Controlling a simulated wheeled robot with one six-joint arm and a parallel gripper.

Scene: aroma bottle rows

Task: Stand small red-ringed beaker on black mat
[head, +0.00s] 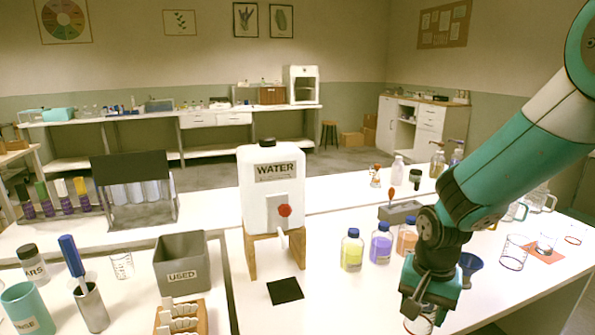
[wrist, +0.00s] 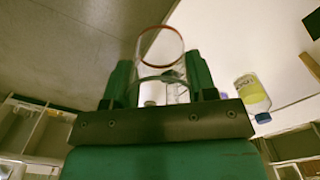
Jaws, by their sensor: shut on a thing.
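My gripper (head: 425,308) is shut on the small red-ringed beaker (head: 420,325), low in the head view and right of the black mat. In the wrist view the clear glass beaker (wrist: 160,58) stands out between the two green fingers (wrist: 161,88), its red rim at the far end. The black mat (head: 285,291) lies bare on the white table, in front of the water container. A dark corner of the mat (wrist: 313,22) shows at the right edge of the wrist view. The arm hides part of the table behind the gripper.
The water container (head: 271,190) stands on a wooden stand (head: 252,260) behind the mat. Yellow (head: 352,250), purple (head: 381,243) and orange bottles stand between mat and arm. A grey used bin (head: 182,265) is left. More glassware stands around an orange mat (head: 543,254) at right.

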